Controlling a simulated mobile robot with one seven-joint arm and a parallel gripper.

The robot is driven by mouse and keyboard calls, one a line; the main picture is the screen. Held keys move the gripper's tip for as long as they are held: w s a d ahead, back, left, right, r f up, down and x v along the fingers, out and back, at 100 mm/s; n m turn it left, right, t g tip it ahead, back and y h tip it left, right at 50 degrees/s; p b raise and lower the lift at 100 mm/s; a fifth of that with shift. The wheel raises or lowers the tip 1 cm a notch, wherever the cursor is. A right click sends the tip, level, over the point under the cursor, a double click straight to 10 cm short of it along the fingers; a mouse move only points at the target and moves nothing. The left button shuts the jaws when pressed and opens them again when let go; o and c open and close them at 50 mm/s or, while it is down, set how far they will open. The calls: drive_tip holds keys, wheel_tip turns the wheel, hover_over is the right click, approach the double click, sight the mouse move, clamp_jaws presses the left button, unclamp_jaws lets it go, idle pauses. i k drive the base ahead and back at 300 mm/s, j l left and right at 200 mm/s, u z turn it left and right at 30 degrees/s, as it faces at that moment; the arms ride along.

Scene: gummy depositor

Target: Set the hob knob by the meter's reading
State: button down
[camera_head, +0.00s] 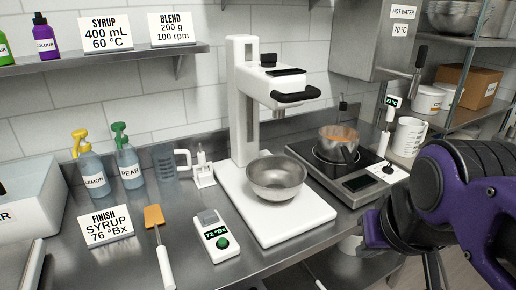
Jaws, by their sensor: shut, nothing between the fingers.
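The hob (318,172) stands on the right of the steel counter, with a copper-coloured pan (338,143) on its plate. A small black knob (388,169) sits on a pale panel at the hob's front right; its pointer is too small to read. The handheld meter (211,222) lies front centre and reads 72 °Bx, with a green button. The finish sign (109,227) says SYRUP 76 °Bx. My gripper (370,233) is at the lower right, in front of the hob and apart from the knob. It is shut and empty; its fingertips are hard to make out.
A white stand mixer or scale with a steel bowl (276,177) is left of the hob. A white measuring jug (408,137) and a thermometer display (393,101) reading 22 °C are behind the knob. An orange spatula (154,216) and pump bottles (128,160) are left.

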sight(388, 170)
drive_tip(key=z, duration=0.65)
drive_tip(key=u, duration=1.7)
drive_tip(key=k+j+z, duration=0.1)
drive_tip(key=j+z, duration=0.15)
drive_tip(key=j, duration=0.15)
drive_tip(key=k+j+z, duration=0.1)
drive_tip(key=j+z, duration=0.15)
drive_tip(key=j, duration=0.15)
